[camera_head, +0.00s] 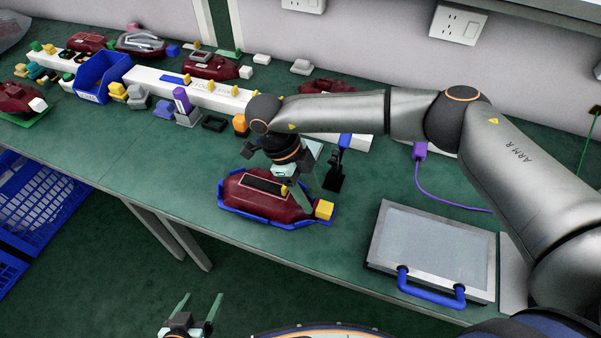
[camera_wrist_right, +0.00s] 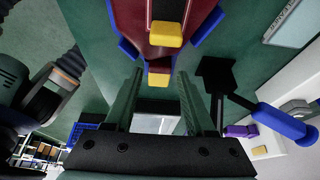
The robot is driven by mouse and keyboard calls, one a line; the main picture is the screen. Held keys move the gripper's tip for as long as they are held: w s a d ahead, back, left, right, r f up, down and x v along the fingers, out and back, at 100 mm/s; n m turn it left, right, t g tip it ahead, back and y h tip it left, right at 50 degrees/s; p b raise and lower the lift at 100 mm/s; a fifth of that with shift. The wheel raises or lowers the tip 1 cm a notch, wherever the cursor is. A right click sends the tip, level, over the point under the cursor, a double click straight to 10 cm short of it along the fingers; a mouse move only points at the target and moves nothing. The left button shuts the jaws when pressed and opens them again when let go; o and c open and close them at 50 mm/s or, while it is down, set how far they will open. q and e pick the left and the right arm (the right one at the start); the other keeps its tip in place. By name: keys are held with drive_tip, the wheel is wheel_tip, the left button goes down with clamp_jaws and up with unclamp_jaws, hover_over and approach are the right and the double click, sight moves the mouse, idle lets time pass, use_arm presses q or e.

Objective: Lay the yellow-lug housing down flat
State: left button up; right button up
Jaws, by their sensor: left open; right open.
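A dark red housing (camera_head: 246,199) with a yellow lug (camera_head: 323,209) at its right end sits in a blue cradle (camera_head: 258,217) near the table's front edge. It looks flat there. The housing (camera_wrist_right: 132,22) and a yellow lug (camera_wrist_right: 165,33) also show at the top of the right wrist view. My right gripper (camera_head: 313,188) is open just above the housing's right end, and partly hides it. In the wrist view its fingers (camera_wrist_right: 160,74) are apart; contact cannot be told. My left gripper (camera_head: 199,303) is open and empty, in front of the table at the bottom.
Other dark red housings (camera_head: 210,67) stand along the back with a blue bin (camera_head: 103,82) and small coloured parts. A silver case (camera_head: 430,252) lies to the right. The table left of the cradle is clear.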

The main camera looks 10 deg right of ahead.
sight(315, 203)
drive_tip(key=shift+x, duration=1.7)
drive_tip(key=shift+w, duration=0.1)
clamp_jaws()
